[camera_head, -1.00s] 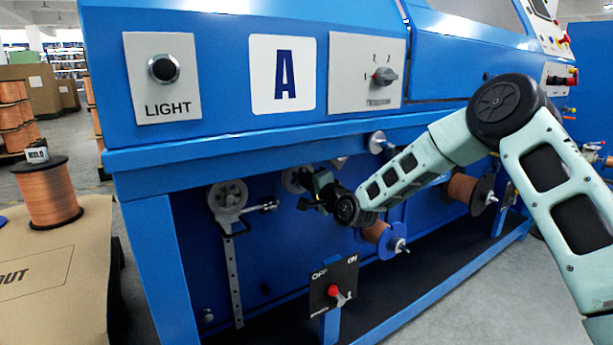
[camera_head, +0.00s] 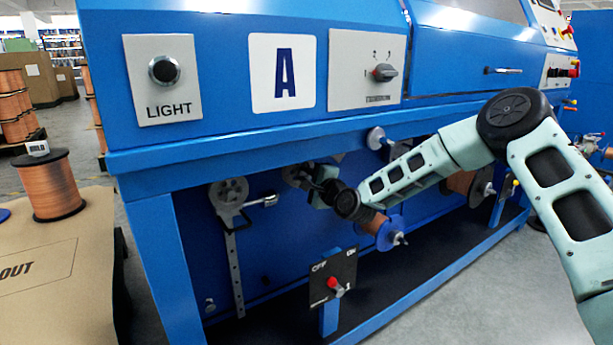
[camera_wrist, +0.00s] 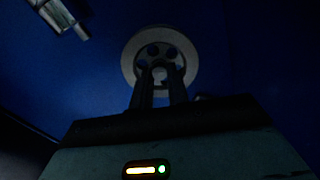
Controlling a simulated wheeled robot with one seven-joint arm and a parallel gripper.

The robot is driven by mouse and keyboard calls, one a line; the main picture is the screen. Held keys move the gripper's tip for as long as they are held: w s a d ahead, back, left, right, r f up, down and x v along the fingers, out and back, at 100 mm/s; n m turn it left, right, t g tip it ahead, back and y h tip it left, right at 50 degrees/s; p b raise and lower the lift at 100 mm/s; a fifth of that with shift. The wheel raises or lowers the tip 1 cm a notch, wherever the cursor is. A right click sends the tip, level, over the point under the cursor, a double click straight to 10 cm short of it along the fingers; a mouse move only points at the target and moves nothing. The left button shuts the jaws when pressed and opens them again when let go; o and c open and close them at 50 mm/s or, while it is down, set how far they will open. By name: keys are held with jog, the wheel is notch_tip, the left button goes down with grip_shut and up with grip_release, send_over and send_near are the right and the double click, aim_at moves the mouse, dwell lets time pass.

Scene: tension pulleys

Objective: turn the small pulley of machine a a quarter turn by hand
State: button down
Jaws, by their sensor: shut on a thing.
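Machine A is the blue machine with the white A plate (camera_head: 282,73). The small pulley, a pale grey disc with round holes, shows in the wrist view (camera_wrist: 138,44) against the dark blue panel. In the head view it is mostly hidden behind my gripper (camera_head: 303,180), under the machine's overhang. In the wrist view my gripper's two fingers (camera_wrist: 160,74) reach the pulley's middle and are shut on it at the hub. The exact contact at the fingertips is dark and hard to make out.
A grey pulley with an arm (camera_head: 229,192) sits left of my gripper. Below are the OFF/ON switch plate (camera_head: 333,280) and a blue-flanged copper spool (camera_head: 383,230). The overhang's front edge (camera_head: 230,148) runs close above my arm. A copper spool (camera_head: 48,188) stands on a box at left.

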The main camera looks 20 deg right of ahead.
jog(key=shift+f, duration=0.1)
jog(key=c, duration=1.3)
grip_release()
jog(key=shift+c, duration=0.2)
jog(key=p+v, duration=0.4)
jog(key=v, duration=1.3)
jog(key=shift+s, duration=0.25)
